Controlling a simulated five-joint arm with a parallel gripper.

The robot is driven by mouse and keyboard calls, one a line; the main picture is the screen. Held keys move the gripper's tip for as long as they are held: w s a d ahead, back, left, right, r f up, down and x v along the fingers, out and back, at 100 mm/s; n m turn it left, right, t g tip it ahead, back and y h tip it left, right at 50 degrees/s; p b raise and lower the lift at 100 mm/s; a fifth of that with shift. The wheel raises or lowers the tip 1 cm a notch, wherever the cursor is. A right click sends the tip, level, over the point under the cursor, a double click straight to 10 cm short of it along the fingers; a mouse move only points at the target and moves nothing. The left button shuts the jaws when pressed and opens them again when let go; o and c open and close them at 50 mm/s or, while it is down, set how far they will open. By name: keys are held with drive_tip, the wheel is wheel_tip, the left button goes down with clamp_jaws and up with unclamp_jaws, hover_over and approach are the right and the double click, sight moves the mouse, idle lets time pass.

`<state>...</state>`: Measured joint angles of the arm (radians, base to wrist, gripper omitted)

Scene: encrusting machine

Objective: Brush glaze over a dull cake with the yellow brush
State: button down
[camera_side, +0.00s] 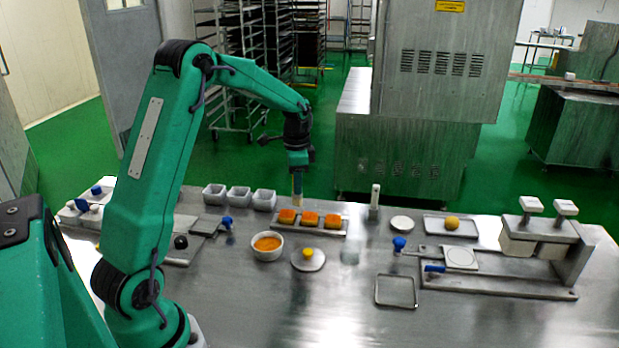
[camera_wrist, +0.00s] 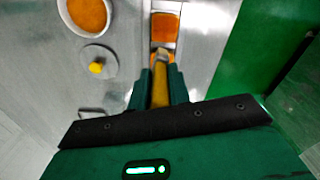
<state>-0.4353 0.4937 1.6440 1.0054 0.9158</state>
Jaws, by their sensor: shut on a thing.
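My gripper (camera_side: 297,168) is shut on the yellow brush (camera_side: 297,186) and holds it pointing down at the tray (camera_side: 327,233) of cakes. The brush (camera_wrist: 161,88) also shows between the fingers (camera_wrist: 162,80) in the wrist view. Three orange cakes stand in a row: left (camera_side: 286,216), middle (camera_side: 310,219) and right (camera_side: 333,221). The brush end is close to the left and middle cakes; I cannot tell whether it touches one. In the wrist view it partly covers one cake, with another cake (camera_wrist: 165,27) beyond. Which cakes are dull is unclear. The white glaze bowl (camera_side: 268,253) holds orange glaze (camera_side: 268,243).
A round grey disc (camera_side: 308,264) with a yellow knob lies right of the bowl. An empty tray (camera_side: 396,291) lies at front right.

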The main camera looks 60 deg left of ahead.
drive_tip(key=shift+r, duration=2.1)
